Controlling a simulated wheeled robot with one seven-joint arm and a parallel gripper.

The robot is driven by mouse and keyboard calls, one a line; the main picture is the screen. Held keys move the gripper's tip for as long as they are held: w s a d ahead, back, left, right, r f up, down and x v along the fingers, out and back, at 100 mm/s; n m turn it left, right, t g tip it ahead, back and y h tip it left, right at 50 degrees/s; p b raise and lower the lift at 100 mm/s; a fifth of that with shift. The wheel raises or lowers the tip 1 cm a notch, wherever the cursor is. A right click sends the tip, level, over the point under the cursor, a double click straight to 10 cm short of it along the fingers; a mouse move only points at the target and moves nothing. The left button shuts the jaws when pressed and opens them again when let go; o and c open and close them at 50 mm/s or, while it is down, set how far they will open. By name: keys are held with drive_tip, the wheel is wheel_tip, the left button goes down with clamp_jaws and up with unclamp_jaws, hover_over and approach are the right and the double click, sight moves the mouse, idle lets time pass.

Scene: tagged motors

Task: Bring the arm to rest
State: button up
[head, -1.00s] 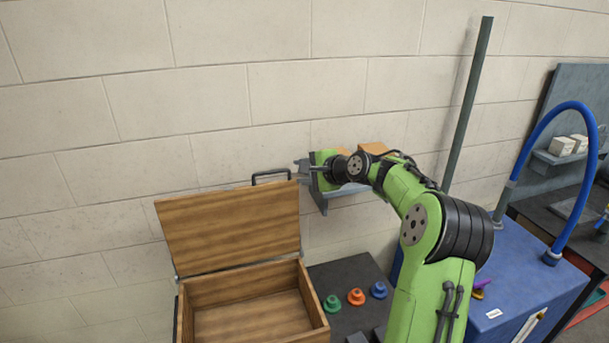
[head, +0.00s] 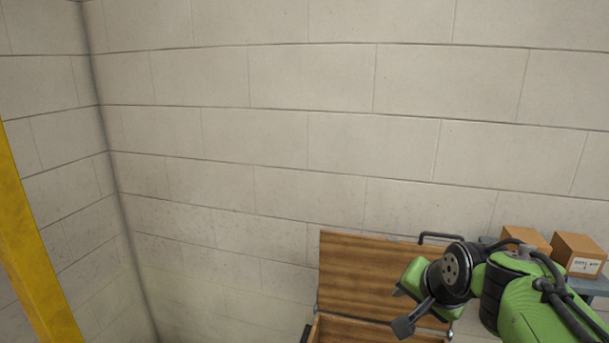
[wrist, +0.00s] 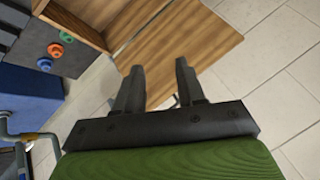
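My gripper (wrist: 160,88) shows in the wrist view with its two dark fingers apart and nothing between them. Beyond the fingers are the wooden chest's lid (wrist: 180,45) and a pale tiled surface. In the head view my green arm reaches in from the lower right, and the gripper (head: 402,328) is in front of the raised lid (head: 365,270). The fingers are small and partly hidden there. Only the top of the chest's box (head: 350,330) shows at the bottom edge.
Two cardboard boxes (head: 578,255) stand on a wall shelf at the right. A yellow post (head: 30,240) is at the far left. The wrist view shows green, orange and blue knobs (wrist: 55,49) on a dark panel beside the chest, and a blue cabinet (wrist: 28,95).

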drive_tip(key=s+a+f+n, duration=0.1)
drive_tip(key=s+f+n, duration=0.1)
drive_tip(key=s, duration=0.6)
drive_tip(key=s+a+f+n+g+b, duration=0.1)
drive_tip(key=s+f+n, duration=0.1)
drive_tip(key=s, duration=0.6)
drive_tip(key=s+a+f+n+g+b, duration=0.1)
drive_tip(key=s+n, duration=0.3)
drive_tip(key=s, duration=0.4)
drive_tip(key=shift+a+f+h, duration=0.3)
drive_tip(key=shift+a+f, duration=0.2)
drive_tip(key=shift+f, duration=0.4)
drive_tip(key=shift+d, duration=0.1)
